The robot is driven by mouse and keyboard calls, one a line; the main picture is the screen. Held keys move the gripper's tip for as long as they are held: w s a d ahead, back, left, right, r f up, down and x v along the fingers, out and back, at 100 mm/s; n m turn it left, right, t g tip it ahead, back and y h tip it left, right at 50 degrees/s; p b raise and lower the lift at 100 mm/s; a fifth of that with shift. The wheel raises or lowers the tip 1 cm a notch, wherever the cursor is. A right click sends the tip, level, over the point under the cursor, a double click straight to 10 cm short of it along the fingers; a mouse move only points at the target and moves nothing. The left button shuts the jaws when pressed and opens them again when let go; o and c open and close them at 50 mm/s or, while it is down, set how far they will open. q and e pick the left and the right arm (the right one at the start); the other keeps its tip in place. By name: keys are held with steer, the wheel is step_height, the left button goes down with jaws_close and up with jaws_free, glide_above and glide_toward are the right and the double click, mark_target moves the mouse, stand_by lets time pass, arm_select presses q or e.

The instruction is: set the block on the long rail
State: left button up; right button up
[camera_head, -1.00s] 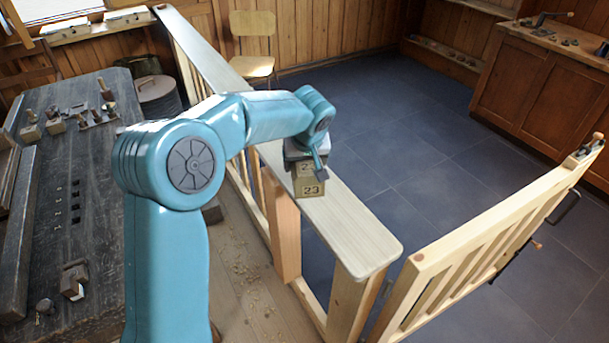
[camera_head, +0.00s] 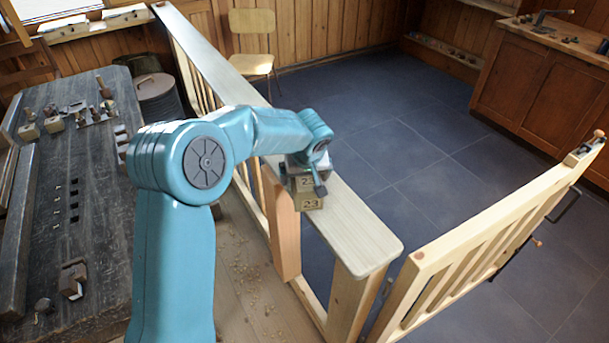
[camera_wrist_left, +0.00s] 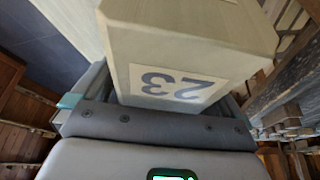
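The block (camera_head: 309,204) is a light wooden cube marked 23 on its faces. My left gripper (camera_head: 309,173) is shut on it from above. In the head view the block overlaps the near part of the long rail (camera_head: 362,236), a pale flat-topped rail running from the far left to the near right. I cannot tell whether the block touches the rail. In the left wrist view the block (camera_wrist_left: 190,50) fills the upper middle, its 23 upside down, close against the gripper. My right gripper is not in view.
A slatted gate (camera_head: 480,240) stands to the right of the rail's near end. A dark workbench (camera_head: 95,200) with tools is on the left. A chair (camera_head: 252,40) is behind the rail. Open tiled floor (camera_head: 430,140) lies to the right.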

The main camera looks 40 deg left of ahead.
arm_select(q)
steer(key=shift+s+r, duration=0.15)
steer(key=shift+r, duration=0.35)
steer(key=v, duration=1.1)
steer(key=shift+s+d+r, duration=0.1)
steer(key=shift+d+r, duration=0.05)
steer(key=shift+r, duration=0.05)
